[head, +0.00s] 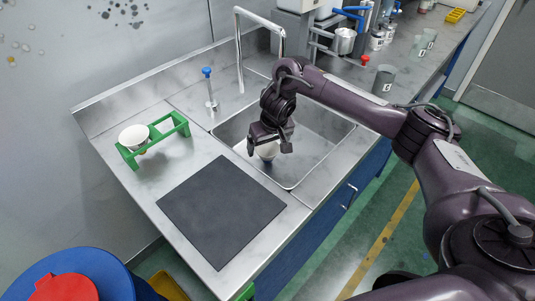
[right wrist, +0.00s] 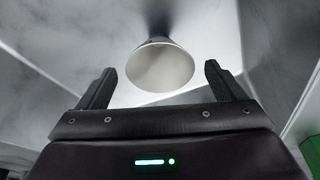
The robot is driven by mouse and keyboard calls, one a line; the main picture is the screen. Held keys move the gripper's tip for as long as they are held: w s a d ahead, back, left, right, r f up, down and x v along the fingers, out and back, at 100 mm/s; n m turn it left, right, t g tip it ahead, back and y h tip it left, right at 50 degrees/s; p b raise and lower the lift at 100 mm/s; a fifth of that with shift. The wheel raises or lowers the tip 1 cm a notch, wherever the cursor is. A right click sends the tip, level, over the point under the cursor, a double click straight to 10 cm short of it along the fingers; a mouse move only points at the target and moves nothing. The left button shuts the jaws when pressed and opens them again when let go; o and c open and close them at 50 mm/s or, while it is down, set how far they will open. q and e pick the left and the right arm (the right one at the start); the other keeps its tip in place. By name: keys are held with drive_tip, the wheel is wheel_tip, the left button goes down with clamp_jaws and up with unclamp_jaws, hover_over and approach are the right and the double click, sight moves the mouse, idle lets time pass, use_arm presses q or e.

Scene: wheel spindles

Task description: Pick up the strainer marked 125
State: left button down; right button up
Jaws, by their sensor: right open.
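My right gripper (head: 270,145) is over the near left part of the sink, its jaws apart. A pale round-rimmed cup-like piece (head: 267,151) shows just below and behind it, partly hidden by the gripper. In the right wrist view the same piece (right wrist: 160,67) lies ahead of and between the two open fingers of my right gripper (right wrist: 158,85), with a gap on each side. A white funnel-shaped piece (head: 133,136) sits in the green rack (head: 180,121) on the left counter. No 125 mark is readable on either piece. My left gripper is out of view.
The metal sink (head: 310,165) has raised edges and a tall faucet (head: 240,55) behind it. A dark mat (head: 220,208) lies clear on the near counter. A blue-topped fixture (head: 209,88) stands between rack and sink. Cans and equipment crowd the back right counter.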

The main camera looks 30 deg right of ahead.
drive_tip(key=c, duration=1.1)
